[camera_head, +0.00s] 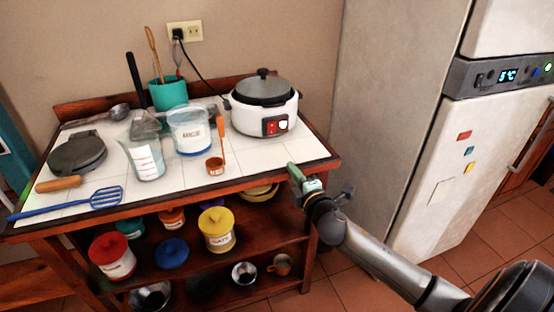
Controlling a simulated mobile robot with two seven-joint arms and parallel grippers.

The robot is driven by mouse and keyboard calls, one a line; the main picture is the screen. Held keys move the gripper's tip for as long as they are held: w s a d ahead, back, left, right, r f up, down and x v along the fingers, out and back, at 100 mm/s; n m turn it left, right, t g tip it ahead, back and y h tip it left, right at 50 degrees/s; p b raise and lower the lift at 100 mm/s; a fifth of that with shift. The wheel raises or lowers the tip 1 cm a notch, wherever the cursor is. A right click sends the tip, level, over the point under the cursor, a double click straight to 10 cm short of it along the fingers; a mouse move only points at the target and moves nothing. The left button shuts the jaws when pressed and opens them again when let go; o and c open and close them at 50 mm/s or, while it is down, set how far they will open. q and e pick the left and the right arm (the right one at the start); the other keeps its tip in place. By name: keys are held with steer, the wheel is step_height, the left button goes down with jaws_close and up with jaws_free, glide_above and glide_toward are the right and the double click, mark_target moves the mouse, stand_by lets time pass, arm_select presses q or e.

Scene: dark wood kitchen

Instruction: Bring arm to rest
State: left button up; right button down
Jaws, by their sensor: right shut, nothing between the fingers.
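My right arm reaches in from the lower right corner. My right gripper (295,172) is at the front right edge of the tiled cart top (262,166). Its fingers are small in the picture and look closed, with nothing seen between them. I cannot tell whether it touches the edge. My left gripper and arm are not in this view.
A rice cooker (264,104) stands behind the right gripper, plugged into the wall outlet (185,32). A measuring jug (145,158), a white tub (189,130) and a blue spatula (75,202) are further left. A fridge (400,110) stands at right; tiled floor (480,245) is clear before it.

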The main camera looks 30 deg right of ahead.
steer(key=s+a+f+m+g+y+p, duration=0.3)
steer(key=s+a+f+m+g+p, duration=0.15)
steer(key=s+a+f, duration=0.65)
steer(key=s+a+f+m+g+y+p, duration=0.1)
steer(key=s+a+f+m, duration=0.2)
steer(key=s, duration=0.4)
steer(key=s+a+f+m+g+y+p, duration=0.1)
steer(key=s+a+f+m+y+p, duration=0.1)
steer(key=s+a+m, duration=0.4)
steer(key=shift+s+a+f+g, duration=0.35)
steer(key=shift+s+f, duration=0.2)
steer(key=shift+s, duration=0.15)
